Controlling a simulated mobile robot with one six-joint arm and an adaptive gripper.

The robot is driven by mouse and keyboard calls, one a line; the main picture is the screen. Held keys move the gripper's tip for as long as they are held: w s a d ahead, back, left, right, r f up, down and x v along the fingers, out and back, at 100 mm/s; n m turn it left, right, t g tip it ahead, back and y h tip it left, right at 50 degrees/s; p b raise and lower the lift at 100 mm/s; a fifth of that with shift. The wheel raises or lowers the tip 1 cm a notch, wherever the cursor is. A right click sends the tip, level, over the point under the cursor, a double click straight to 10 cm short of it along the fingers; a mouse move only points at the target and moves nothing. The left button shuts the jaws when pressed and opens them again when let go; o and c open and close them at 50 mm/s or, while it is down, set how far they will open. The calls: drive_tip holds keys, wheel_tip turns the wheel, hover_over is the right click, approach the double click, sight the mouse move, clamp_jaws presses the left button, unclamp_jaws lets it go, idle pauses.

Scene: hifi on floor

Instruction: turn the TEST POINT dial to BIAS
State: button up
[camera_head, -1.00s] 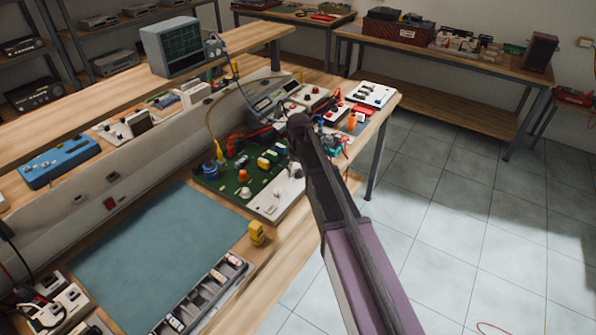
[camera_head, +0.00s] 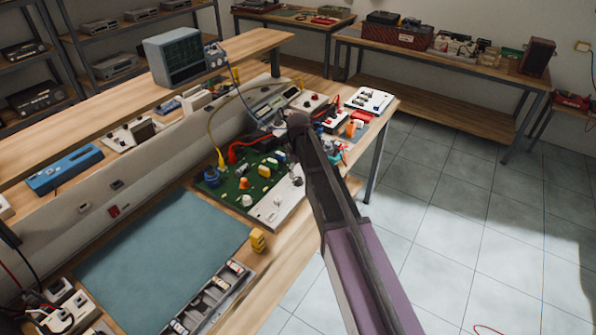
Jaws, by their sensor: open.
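A green circuit board (camera_head: 229,197) with a pale panel strip (camera_head: 268,211) along its right side lies on the wooden bench, left of my arm. It carries several coloured parts and small knobs. A small dark or metallic knob-like part (camera_head: 297,181) shows on the pale strip, close beside my arm. The TEST POINT and BIAS lettering is too small to read, so I cannot tell which part is the dial. My arm rises from the bottom right and its dark far end overlaps the bench behind the board. The fingers of my gripper do not show; the arm may hide them.
A blue-green mat (camera_head: 160,250), a grey tray (camera_head: 215,297) of small cylinders and a yellow block (camera_head: 258,240) lie in front of the board. Cables and red-and-white devices (camera_head: 331,120) crowd behind. An oscilloscope (camera_head: 175,54) stands on the raised shelf.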

sight(298, 179)
drive_tip(key=shift+r+p, duration=4.8)
drive_tip(key=shift+r, duration=0.35)
drive_tip(key=s+d+f+m+b, duration=0.3)
drive_tip(key=s+d, duration=0.1)
drive_tip(key=s, duration=0.4)
drive_tip(key=s+d+f+m+b, duration=0.2)
drive_tip(key=s+d+f+b, duration=0.1)
drive_tip(key=s, duration=0.5)
drive_tip(key=s+d+f+m+b, duration=0.3)
drive_tip(key=s+d, duration=0.3)
drive_tip(key=s, duration=0.3)
drive_tip(key=shift+f+m+b, duration=0.3)
drive_tip(key=shift+f+b, duration=0.2)
